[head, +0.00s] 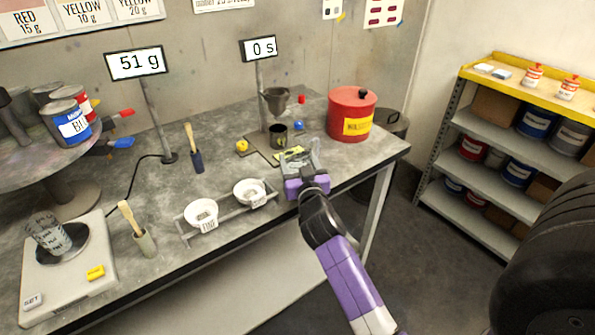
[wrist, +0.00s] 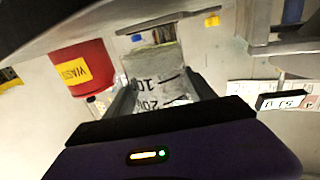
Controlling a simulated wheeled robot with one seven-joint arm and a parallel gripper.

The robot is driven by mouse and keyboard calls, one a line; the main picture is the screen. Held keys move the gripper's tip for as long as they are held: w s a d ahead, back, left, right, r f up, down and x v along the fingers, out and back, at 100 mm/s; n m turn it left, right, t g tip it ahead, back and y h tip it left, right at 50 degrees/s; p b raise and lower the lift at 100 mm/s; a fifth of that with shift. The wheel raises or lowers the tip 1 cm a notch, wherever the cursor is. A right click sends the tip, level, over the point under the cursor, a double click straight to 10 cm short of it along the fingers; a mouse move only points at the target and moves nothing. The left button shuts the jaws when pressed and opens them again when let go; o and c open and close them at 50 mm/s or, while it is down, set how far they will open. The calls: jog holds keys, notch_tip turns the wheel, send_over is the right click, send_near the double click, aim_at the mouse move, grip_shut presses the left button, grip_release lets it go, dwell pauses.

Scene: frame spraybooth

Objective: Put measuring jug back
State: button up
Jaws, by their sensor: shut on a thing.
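My gripper (head: 305,172) is shut on a clear measuring jug (wrist: 155,68) with black graduation marks. The jug sits between the two fingers in the wrist view and looks tilted there. In the head view my gripper is over the front right part of the bench, left of and nearer than the red waste bin (head: 350,118); the jug is partly hidden by it. Whether the jug touches the bench cannot be told. Another clear marked cup (head: 47,238) stands on the scale (head: 65,275) at the left.
A funnel stand (head: 276,98) with a dark cup (head: 278,136) below it is behind my gripper. A paint shelf (head: 520,130) is at right. Displays read 51 g and 0 s.

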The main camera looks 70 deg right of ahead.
jog(key=shift+f+b, duration=0.4)
jog(key=shift+f, duration=1.1)
jog(key=shift+f, duration=0.15)
jog(key=o, duration=1.6)
jog(key=shift+c, duration=0.2)
